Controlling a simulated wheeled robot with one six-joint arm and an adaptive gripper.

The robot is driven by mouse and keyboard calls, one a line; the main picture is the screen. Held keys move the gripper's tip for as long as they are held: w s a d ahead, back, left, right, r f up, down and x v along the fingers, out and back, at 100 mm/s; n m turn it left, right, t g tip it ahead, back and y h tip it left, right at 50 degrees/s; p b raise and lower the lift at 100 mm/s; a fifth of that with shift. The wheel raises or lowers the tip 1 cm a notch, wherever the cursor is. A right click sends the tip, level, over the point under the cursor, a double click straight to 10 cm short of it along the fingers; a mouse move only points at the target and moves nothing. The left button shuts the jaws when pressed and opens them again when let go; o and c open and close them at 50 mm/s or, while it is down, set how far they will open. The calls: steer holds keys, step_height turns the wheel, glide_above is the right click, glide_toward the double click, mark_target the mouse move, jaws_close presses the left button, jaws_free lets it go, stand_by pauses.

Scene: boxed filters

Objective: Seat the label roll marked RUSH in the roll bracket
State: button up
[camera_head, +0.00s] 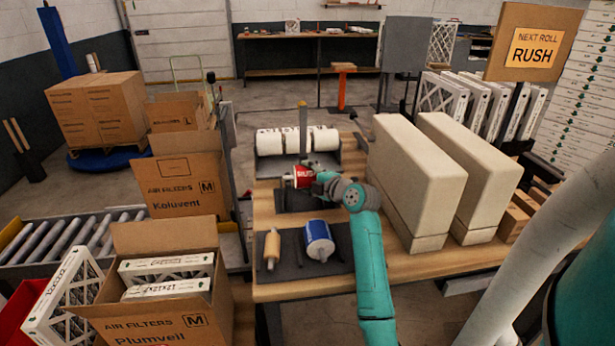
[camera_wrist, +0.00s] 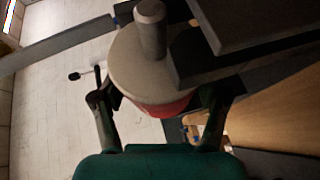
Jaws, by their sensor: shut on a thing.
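The red label roll (camera_head: 303,175) with white lettering that reads as RUSH is in my gripper (camera_head: 314,183), above the worktable. In the wrist view the fingers are closed on both sides of the roll (camera_wrist: 160,108); its pale round end face and a grey spindle end (camera_wrist: 150,28) show. Dark grey plates (camera_wrist: 250,25), which look like part of the roll bracket, lie close beside the spindle and overlap the roll's face. I cannot tell whether the spindle touches them. In the head view my gripper and the roll hide much of that spot.
A blue roll (camera_head: 318,240) and a tan roll (camera_head: 272,248) lie on a dark mat (camera_head: 294,268) at the front. Large white rolls (camera_head: 270,141) sit behind. Two tall beige blocks (camera_head: 415,175) stand close on the right. A sign (camera_head: 534,48) reads NEXT ROLL RUSH.

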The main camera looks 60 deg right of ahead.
mark_target(308, 186)
steer(key=shift+f, duration=1.55)
steer(key=o, duration=1.4)
steer(key=shift+c, duration=0.2)
steer(key=shift+o, duration=1.1)
steer(key=shift+f, duration=0.1)
steer(key=shift+f, duration=0.1)
steer(key=shift+s+a, duration=0.1)
steer(key=shift+s+a, duration=0.1)
steer(key=shift+s, duration=0.45)
steer(key=shift+r+v, duration=0.2)
steer(key=shift+v, duration=1.55)
steer(key=shift+r+v, duration=0.25)
steer(key=shift+v, duration=1.5)
steer(key=shift+w, duration=0.15)
